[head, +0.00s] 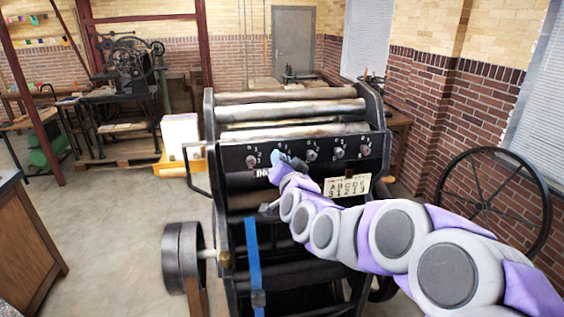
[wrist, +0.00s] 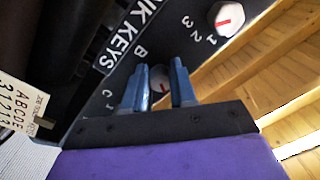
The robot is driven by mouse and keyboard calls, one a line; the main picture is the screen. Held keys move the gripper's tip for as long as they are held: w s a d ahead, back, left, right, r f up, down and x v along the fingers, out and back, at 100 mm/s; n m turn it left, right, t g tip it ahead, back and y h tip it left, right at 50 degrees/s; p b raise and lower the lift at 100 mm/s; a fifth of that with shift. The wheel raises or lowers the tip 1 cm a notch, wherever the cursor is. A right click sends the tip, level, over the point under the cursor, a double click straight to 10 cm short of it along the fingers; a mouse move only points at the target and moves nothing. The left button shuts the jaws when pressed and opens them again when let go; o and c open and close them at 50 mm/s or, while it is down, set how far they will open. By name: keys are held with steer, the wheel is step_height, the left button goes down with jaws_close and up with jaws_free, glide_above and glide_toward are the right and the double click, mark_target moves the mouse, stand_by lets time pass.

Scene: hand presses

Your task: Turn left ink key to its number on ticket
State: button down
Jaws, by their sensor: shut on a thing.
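The row of ink keys sits on the black front panel of the press. The leftmost key (head: 251,160) is free of my gripper; it also shows in the wrist view (wrist: 228,18) as a white knob with a red line, beside the numbers 1, 2, 3. My gripper (head: 282,158) is at the second key from the left. In the wrist view its blue fingers (wrist: 160,88) are shut on the key by the letter B (wrist: 158,78), whose setting I cannot read as the fingers hide its numbers. The ticket (head: 347,187) shows A B C D E over a row that looks like 3 1 2 1 3.
More keys (head: 338,152) follow to the right of my gripper. The INK KEYS plate (wrist: 122,32) lies beside the held key. A spoked wheel (head: 492,203) stands at the right, a flywheel (head: 182,258) at the lower left.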

steer(key=shift+f+m, duration=0.1)
steer(key=shift+m, duration=0.9)
steer(key=c, duration=0.9)
jaws_free()
steer(key=shift+s, duration=0.15)
steer(key=b+v, duration=0.5)
steer(key=v, duration=1.2)
